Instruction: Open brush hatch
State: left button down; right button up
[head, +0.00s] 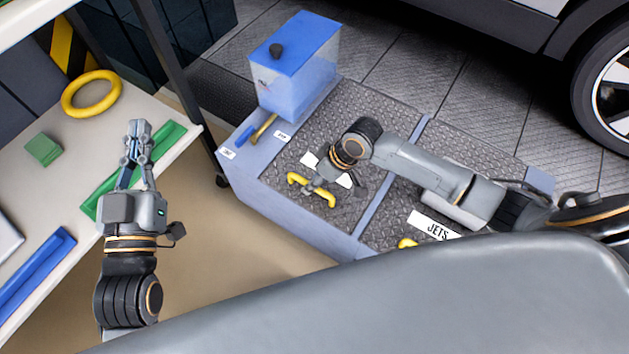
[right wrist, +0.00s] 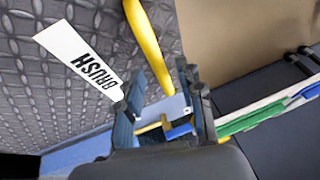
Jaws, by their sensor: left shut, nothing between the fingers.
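The brush hatch (head: 345,125) is a dark, textured plate lying flat on the blue unit. Its yellow bar handle (head: 311,190) is near the front edge. The handle (right wrist: 149,46) and the white BRUSH label (right wrist: 80,58) show in the right wrist view. My right gripper (right wrist: 160,95) is open. The handle's bar runs between its fingers in that picture; I cannot tell whether they touch it. In the head view my right wrist partly hides the label and handle. My left gripper (head: 139,127) is shut and empty above the workbench's edge.
A second plate with a JETS label (head: 434,225) and a yellow handle (head: 408,243) lies right of the hatch. A translucent blue tank (head: 297,65) stands behind it. The workbench (head: 75,150) at left holds a yellow ring (head: 91,94) and a green block (head: 43,149). A car wheel (head: 612,95) is at right.

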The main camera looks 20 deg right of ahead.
pick_arm(q)
jog(key=shift+r, duration=0.35)
pick_arm(e)
jog(key=shift+a+f, duration=0.1)
jog(key=shift+f, duration=0.05)
grip_shut()
